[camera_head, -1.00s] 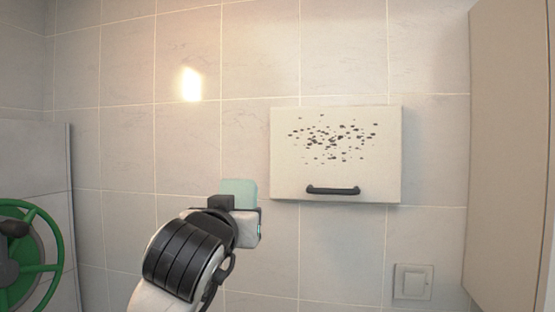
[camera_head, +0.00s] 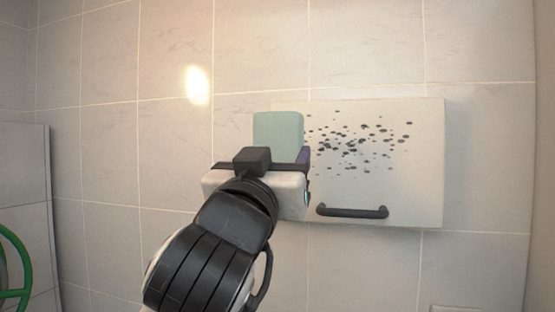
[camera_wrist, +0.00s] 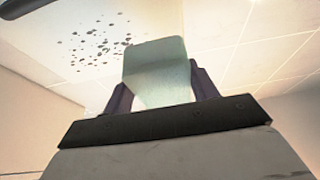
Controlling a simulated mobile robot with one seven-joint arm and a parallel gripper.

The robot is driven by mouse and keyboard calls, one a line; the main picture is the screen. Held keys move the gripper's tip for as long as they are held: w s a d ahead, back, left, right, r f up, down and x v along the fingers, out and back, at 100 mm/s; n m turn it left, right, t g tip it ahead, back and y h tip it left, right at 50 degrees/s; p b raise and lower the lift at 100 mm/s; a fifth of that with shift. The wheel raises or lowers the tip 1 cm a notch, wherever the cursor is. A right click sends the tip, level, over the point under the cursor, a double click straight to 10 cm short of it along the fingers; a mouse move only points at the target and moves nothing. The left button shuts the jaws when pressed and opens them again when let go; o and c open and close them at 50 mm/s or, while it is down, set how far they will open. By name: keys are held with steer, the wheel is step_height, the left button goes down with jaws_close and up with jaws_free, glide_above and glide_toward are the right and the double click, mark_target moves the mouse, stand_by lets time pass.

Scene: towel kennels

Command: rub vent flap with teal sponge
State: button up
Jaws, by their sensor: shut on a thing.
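The vent flap (camera_head: 415,190) is a pale panel on the tiled wall, with a patch of dark specks across its upper middle and a black bar handle (camera_head: 352,211) near its lower edge. It also shows at the upper left of the wrist view (camera_wrist: 150,22). The teal sponge (camera_head: 278,134) is a pale block; it also shows in the wrist view (camera_wrist: 158,72). My gripper (camera_wrist: 160,88) is shut on the sponge, with a dark finger on each side. In the head view the sponge overlaps the flap's left edge and hides part of it. I cannot tell whether it touches.
A green wheel (camera_head: 14,262) shows at the lower left by a grey panel (camera_head: 28,170). A pale switch plate (camera_head: 455,308) is partly in view at the bottom right. Bare tiled wall surrounds the flap.

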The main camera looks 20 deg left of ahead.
mark_target(330, 149)
steer(key=shift+w, duration=2.7)
steer(key=shift+w, duration=0.95)
steer(key=shift+s+d, duration=0.1)
steer(key=shift+d, duration=1.6)
steer(key=shift+w+d, duration=0.2)
steer(key=shift+d, duration=3.2)
steer(key=shift+d+f+b, duration=0.1)
steer(key=shift+d+b, duration=0.65)
steer(key=shift+d, duration=4.15)
steer(key=shift+a, duration=6.85)
